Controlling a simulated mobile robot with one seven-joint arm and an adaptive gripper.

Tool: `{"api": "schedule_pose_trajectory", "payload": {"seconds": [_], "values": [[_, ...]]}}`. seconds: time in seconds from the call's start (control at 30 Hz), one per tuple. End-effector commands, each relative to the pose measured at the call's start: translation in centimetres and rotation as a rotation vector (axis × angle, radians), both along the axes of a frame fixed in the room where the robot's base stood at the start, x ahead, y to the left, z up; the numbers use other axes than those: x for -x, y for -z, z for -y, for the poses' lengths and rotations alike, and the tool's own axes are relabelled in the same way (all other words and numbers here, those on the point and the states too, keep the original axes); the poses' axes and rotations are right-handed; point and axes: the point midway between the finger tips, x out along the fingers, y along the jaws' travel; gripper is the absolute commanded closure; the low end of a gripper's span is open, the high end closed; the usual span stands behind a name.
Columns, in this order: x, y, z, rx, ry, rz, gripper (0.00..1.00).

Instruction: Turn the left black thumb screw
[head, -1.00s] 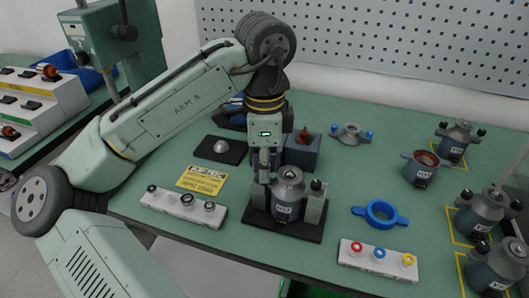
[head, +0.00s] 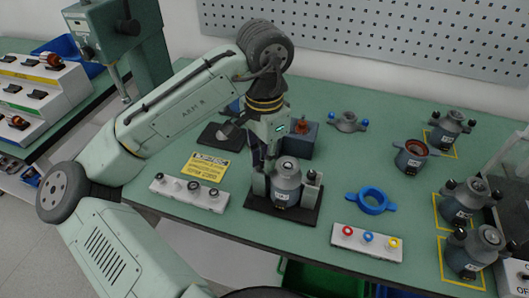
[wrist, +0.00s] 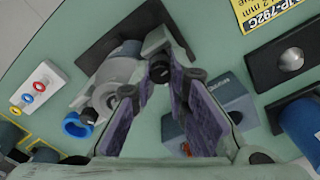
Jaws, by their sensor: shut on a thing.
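The left black thumb screw (wrist: 160,70) shows between my fingertips in the wrist view; in the head view my fingers hide it. My gripper (head: 265,168) is at the left post of the fixture, and the wrist view shows its purple-padded fingers (wrist: 164,80) closed on the screw. The grey motor housing (head: 287,186) stands upright between the two posts on a black base plate (head: 257,206). The right black thumb screw (head: 311,176) sits on the other post; it also shows in the wrist view (wrist: 88,116).
A blue-grey block (head: 302,139) stands close behind the fixture. A white strip with dark rings (head: 188,193) lies left, a strip with coloured rings (head: 367,242) right, and a blue ring (head: 372,201) beyond. Several motor housings (head: 413,157) stand at the right.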

Motion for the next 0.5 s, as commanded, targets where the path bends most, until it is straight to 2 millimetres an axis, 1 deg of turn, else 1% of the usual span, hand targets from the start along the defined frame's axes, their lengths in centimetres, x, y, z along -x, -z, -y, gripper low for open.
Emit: {"api": "schedule_pose_trajectory", "payload": {"seconds": [0.47, 0.5], "values": [[-0.01, -0.02, -0.06, -0.001, -0.014, 0.000, 1.00], [-0.01, -0.02, -0.06, -0.001, -0.013, 0.000, 0.83]]}}
